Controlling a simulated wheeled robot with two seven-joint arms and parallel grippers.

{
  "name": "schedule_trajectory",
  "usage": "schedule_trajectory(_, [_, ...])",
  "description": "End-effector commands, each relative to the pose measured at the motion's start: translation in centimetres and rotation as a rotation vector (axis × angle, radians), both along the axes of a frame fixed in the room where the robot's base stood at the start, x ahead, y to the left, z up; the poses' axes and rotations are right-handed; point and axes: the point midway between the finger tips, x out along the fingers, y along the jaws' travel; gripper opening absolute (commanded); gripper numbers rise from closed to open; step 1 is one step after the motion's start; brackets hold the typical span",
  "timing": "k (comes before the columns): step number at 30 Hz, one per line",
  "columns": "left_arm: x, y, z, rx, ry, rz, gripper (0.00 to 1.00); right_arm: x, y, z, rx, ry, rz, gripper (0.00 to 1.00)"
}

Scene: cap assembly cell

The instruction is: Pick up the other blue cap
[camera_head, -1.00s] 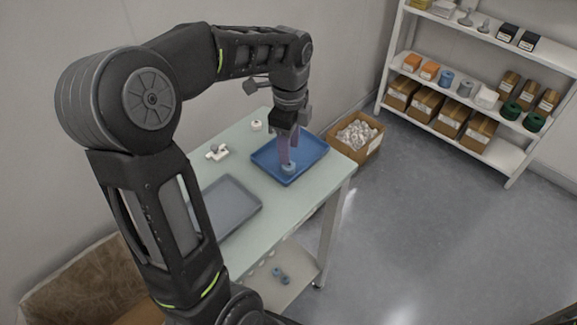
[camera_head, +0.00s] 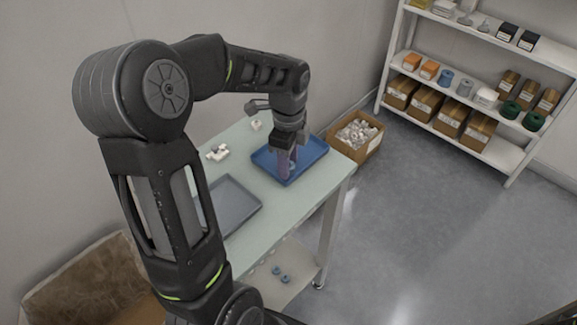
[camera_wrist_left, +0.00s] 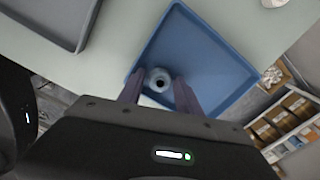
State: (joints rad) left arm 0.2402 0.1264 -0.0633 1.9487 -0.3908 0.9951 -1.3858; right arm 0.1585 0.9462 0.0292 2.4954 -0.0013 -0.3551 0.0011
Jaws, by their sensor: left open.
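My left gripper (camera_head: 284,177) is open and points down into the blue tray (camera_head: 317,150), close to the tray's near left side. In the left wrist view, a round blue-grey cap (camera_wrist_left: 159,78) with a dark centre hole sits in the blue tray (camera_wrist_left: 205,45). It lies between the two spread purple fingers (camera_wrist_left: 159,92); I cannot tell whether they touch it. In the head view the fingers hide most of the cap. My right gripper is not in view.
A grey tray (camera_head: 236,213) lies on the table nearer me. White parts (camera_head: 217,153) and another small white part (camera_head: 256,125) stand along the wall side. Small blue-grey pieces (camera_head: 281,274) lie on the lower shelf. A cardboard box (camera_head: 357,134) stands beyond the table.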

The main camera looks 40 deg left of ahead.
Motion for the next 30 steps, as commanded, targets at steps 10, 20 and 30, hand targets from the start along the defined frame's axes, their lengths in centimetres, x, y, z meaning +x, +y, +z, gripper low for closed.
schedule_trajectory(10, [0.0, 0.0, 0.0, 0.000, 0.000, 0.000, 0.25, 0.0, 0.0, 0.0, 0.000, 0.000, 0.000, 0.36])
schedule_trajectory(20, [0.0, 0.0, 0.0, 0.000, 0.000, 0.000, 0.12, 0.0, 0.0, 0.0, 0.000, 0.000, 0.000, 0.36])
schedule_trajectory(30, [0.1, 0.1, 2.6, 0.001, -0.005, 0.001, 0.12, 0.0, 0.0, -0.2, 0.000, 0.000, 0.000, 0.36])
